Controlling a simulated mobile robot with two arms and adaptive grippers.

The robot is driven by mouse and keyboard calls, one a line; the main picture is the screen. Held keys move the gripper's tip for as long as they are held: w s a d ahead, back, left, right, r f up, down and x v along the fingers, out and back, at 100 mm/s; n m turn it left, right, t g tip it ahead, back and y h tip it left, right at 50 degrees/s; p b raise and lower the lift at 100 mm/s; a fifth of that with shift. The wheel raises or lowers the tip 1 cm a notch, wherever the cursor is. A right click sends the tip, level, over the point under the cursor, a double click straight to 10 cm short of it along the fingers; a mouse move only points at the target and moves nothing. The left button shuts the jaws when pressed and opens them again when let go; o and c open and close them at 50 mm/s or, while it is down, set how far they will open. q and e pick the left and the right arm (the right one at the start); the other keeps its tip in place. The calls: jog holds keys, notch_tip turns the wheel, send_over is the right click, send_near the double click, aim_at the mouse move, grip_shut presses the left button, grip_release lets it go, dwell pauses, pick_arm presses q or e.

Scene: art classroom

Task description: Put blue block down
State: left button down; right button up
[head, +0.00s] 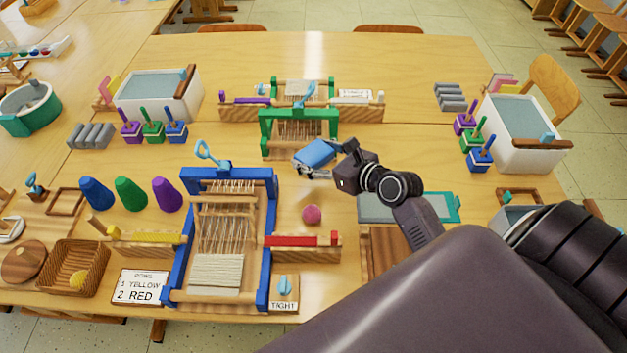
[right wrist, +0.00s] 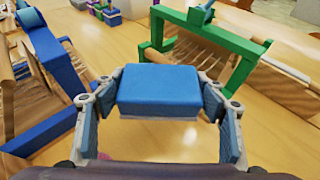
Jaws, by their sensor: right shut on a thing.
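A blue block (head: 316,153) is in my right gripper (head: 318,163), which is shut on it in the head view. In the right wrist view the blue block (right wrist: 158,90) sits between the two fingers of my right gripper (right wrist: 158,98), with a pale underside showing. The block is held over the table (head: 340,190), just in front of the green loom and to the right of the blue loom. I cannot tell its exact height above the wood. My left gripper is not in view.
The blue loom (head: 270,215) stands at left and the green loom (head: 264,138) behind the block. A pink ball (head: 312,214) lies in front. A red shuttle holder (head: 292,241) and teal-edged tray (head: 377,207) are near. Bare wood lies around the ball.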

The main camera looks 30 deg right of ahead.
aim_at(314, 183)
notch_tip(314, 183, down, 4)
jog(key=shift+r+b, duration=0.1)
jog(key=shift+b, duration=0.25)
jog(key=shift+f, duration=0.6)
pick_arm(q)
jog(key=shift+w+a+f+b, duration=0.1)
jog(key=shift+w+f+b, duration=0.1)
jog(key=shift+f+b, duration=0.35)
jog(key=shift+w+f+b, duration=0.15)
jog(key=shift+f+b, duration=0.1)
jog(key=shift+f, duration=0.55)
pick_arm(e)
jog(key=shift+f, duration=1.95)
jog(key=shift+f, duration=0.1)
jog(key=o, duration=0.8)
